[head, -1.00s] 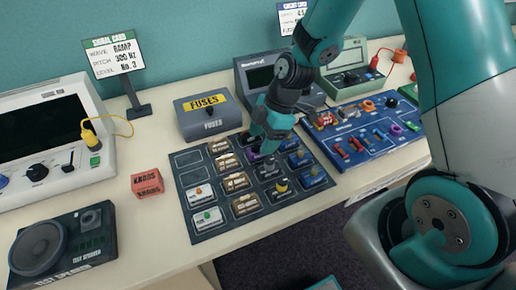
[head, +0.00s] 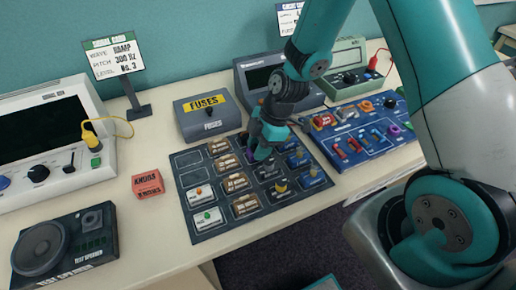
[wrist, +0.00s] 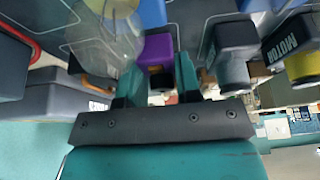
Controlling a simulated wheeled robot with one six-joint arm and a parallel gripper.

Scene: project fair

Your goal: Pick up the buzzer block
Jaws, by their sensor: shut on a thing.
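My gripper (head: 260,154) is down at the dark board of blocks (head: 199,236), in its upper middle part. In the wrist view its two teal fingers (wrist: 158,78) are closed on a purple block (wrist: 156,49). A sliver of the purple block also shows beside the fingers in the head view (head: 250,155). I cannot read a label on it, so the pictures do not confirm that it is the buzzer block. The fingers hide most of it, and I cannot tell whether it is clear of the board.
Tan, white and blue blocks stand close around my gripper. A block marked motor (wrist: 283,52) is nearby. Behind are a fuses box (head: 207,118) and a grey meter (head: 262,78).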

